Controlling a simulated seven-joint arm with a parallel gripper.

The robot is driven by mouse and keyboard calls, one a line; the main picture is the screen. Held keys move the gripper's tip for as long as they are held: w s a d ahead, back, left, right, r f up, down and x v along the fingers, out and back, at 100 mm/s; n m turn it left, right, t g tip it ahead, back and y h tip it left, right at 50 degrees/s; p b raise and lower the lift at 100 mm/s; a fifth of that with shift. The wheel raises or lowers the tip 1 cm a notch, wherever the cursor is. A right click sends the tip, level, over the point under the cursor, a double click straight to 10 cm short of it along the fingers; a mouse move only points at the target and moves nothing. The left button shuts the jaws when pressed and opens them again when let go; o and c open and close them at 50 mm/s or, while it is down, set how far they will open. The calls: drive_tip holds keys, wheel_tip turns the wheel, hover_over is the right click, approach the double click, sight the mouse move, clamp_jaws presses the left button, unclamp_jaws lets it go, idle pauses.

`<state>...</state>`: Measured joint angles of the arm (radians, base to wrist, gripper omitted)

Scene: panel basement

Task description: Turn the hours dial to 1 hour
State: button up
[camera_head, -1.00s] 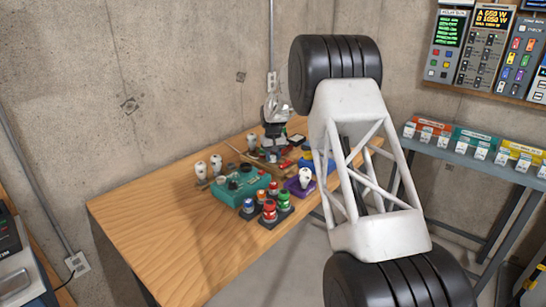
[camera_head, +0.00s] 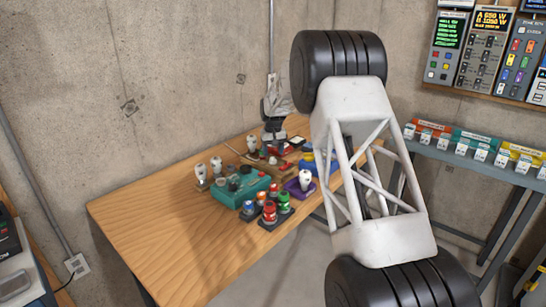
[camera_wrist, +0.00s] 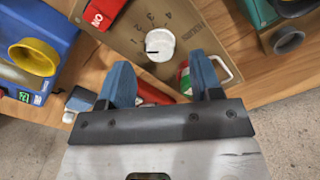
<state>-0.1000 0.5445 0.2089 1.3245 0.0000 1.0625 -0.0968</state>
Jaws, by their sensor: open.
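The hours dial (camera_wrist: 160,45) is a round white knob with a dark pointer mark on a brown panel (camera_wrist: 198,32), at the upper middle of the wrist view. Numbers 2, 3 and 4 are readable along its upper side. The dark mark points left, toward the lower end of the number arc; the exact reading is too small to tell. My gripper (camera_wrist: 161,80) is open, its two blue fingers spread left and right of the dial and just below it in the picture. It holds nothing. In the head view my gripper (camera_head: 275,125) is over the far end of the wooden table, where the dial cannot be made out.
A blue box with a yellow ring (camera_wrist: 36,56) stands left of the panel, and a red block (camera_wrist: 98,12) adjoins its upper left. A green box (camera_wrist: 260,10) is at right. In the head view, a teal box (camera_head: 240,190) and several colored knobs crowd the table (camera_head: 150,225), whose near left is clear.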

sight(273, 159)
drive_tip(key=shift+r, duration=2.25)
drive_tip(key=shift+s+d+r, duration=0.1)
drive_tip(key=shift+s+r, duration=0.25)
drive_tip(key=s+d+r, duration=0.2)
drive_tip(key=s+r, duration=0.4)
drive_tip(key=s, duration=0.5)
drive_tip(key=s+d+r+m+t, duration=0.1)
drive_tip(key=s+d+r, duration=0.3)
drive_tip(key=s, duration=0.7)
drive_tip(key=s+d+r, duration=0.1)
drive_tip(key=s+r, duration=0.6)
drive_tip(key=s, duration=0.4)
drive_tip(key=s+d+f, duration=0.1)
drive_tip(key=s+f, duration=0.2)
drive_tip(key=s, duration=1.5)
drive_tip(key=s+d+f+m+t, duration=0.1)
drive_tip(key=s+f, duration=0.3)
drive_tip(key=s, duration=1.5)
drive_tip(key=shift+s+d+t, duration=0.2)
drive_tip(key=shift+d+t, duration=0.1)
drive_tip(key=shift+d, duration=0.35)
